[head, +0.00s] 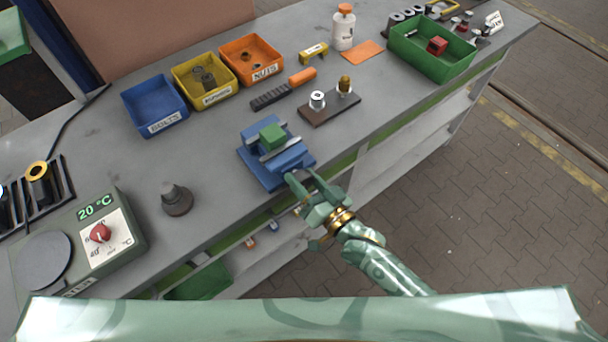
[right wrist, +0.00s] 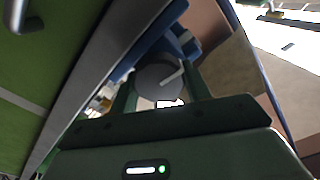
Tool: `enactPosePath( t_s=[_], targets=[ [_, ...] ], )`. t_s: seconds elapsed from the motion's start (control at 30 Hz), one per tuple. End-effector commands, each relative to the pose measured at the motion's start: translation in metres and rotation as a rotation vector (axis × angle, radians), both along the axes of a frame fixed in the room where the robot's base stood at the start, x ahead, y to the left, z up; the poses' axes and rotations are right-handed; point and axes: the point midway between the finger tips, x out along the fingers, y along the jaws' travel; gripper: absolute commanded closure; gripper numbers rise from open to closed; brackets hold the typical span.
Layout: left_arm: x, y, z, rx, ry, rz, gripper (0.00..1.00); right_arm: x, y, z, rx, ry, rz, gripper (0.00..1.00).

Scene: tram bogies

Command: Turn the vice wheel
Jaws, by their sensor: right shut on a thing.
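The blue vice (head: 262,172) stands at the front edge of the grey workbench, with a green block (head: 272,136) between its jaws. My right gripper (head: 303,178) is at the front of the vice, its fingers pointing toward it. In the right wrist view, the round dark grey vice wheel (right wrist: 156,82) lies between the two fingers of my right gripper (right wrist: 164,92), which is shut on it. A light bar shows across the wheel's face. In the head view the wheel is mostly hidden by the fingers. My left gripper is not in view.
Blue (head: 155,122), yellow (head: 203,98) and orange (head: 251,77) bins stand behind the vice. A dark block with fittings (head: 330,112) stands to its right and a grey stepped part (head: 176,200) to its left. A heater box (head: 125,222) is at the far left.

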Motion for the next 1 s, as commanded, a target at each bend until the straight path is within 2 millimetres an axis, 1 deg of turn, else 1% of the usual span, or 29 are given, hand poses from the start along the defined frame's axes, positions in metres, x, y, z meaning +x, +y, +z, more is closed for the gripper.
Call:
enactPosePath(
  t_s=[0.03, 0.1, 0.3, 0.5, 0.73, 1.0],
  targets=[
    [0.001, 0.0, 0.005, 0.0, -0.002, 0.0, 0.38, 0.001, -0.001, 0.002, 0.031, 0.024, 0.0, 0.75],
    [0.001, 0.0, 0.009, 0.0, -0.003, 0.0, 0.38, 0.0, -0.001, 0.001, 0.082, 0.061, 0.0, 0.75],
    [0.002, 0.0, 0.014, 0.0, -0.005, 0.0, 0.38, 0.001, -0.001, 0.0, 0.204, 0.149, 0.0, 0.75],
    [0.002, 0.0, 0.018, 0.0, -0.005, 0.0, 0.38, 0.001, -0.001, -0.001, 0.291, 0.213, 0.0, 0.75],
    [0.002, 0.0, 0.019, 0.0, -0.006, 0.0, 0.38, 0.001, -0.002, -0.002, 0.344, 0.251, -0.001, 0.75],
    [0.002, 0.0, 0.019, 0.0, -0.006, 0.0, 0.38, 0.001, -0.002, -0.002, 0.358, 0.261, -0.001, 0.75]
  ],
)
